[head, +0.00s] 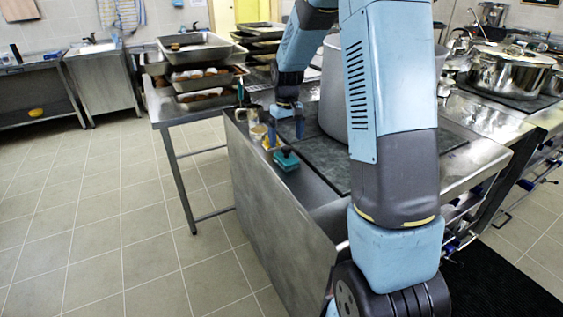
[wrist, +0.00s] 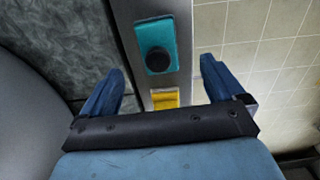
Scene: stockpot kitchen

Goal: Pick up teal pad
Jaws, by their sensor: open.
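The teal pad (head: 286,159) lies on the near left edge strip of the steel counter and has a dark round knob on top. In the wrist view the teal pad (wrist: 163,37) shows whole, ahead of and between the lines of the two fingers. My gripper (head: 287,122) is above the counter, a little beyond the pad in the head view. In the wrist view my gripper (wrist: 160,82) is open with blue fingers well apart and nothing held. The pad is apart from both fingers.
A yellow item (wrist: 165,100) sits beside the pad, between my fingers in the wrist view. A large stockpot (head: 333,95) stands close to the right. Small cups (head: 257,130) are on the counter edge. Trays of food (head: 200,75) stand behind.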

